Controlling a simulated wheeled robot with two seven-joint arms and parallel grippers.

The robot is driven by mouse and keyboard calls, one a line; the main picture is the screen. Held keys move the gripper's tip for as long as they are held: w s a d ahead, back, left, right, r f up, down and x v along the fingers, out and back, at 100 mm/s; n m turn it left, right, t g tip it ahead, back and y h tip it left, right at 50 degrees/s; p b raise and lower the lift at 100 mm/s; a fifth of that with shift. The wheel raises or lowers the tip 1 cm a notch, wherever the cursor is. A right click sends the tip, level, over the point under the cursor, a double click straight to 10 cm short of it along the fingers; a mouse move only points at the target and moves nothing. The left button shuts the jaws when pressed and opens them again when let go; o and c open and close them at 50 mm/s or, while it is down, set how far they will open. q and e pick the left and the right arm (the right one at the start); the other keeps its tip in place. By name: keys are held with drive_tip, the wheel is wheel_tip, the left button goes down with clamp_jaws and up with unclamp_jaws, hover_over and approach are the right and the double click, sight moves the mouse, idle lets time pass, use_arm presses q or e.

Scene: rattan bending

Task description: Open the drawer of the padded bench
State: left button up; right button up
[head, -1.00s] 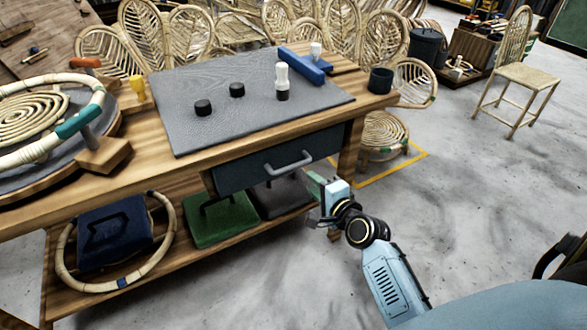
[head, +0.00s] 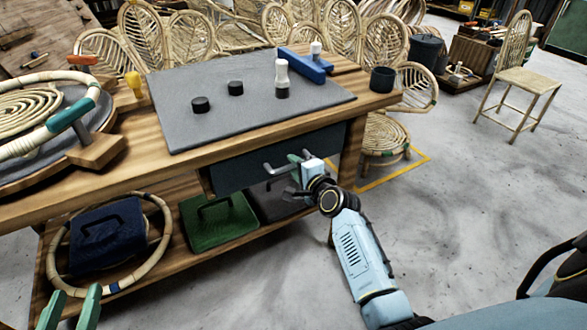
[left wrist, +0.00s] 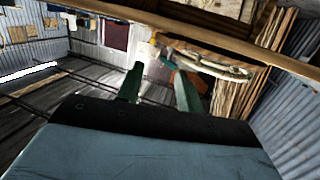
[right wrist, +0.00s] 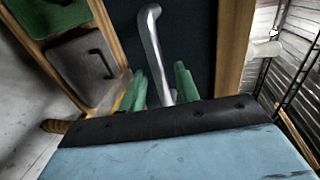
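The wooden bench (head: 150,185) has a grey pad (head: 250,115) on top. Its dark drawer (head: 235,176) sits under the top and looks shut. A metal bar handle (head: 278,168) is on the drawer front; it also shows in the right wrist view (right wrist: 150,40). My right gripper (head: 297,168) is at the handle. Its green fingers (right wrist: 162,88) are apart, with the handle between them; I cannot tell whether they touch it. My left gripper (head: 70,306) is low at the left, its fingers (left wrist: 158,88) apart and empty, away from the drawer.
Black knobs (head: 201,104), a white-handled tool (head: 282,78) and a blue block (head: 305,66) are on the pad. A green case (head: 218,222) and a blue case (head: 105,235) with a rattan ring lie on the lower shelf. Floor (head: 450,215) right of the bench is clear.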

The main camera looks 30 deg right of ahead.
use_arm(q)
drive_tip(key=shift+d+r+t, duration=0.25)
drive_tip(key=shift+r+t, duration=0.65)
drive_tip(key=shift+r, duration=0.35)
use_arm(e)
drive_tip(key=shift+w+f, duration=0.1)
drive_tip(key=shift+w, duration=0.55)
clamp_jaws()
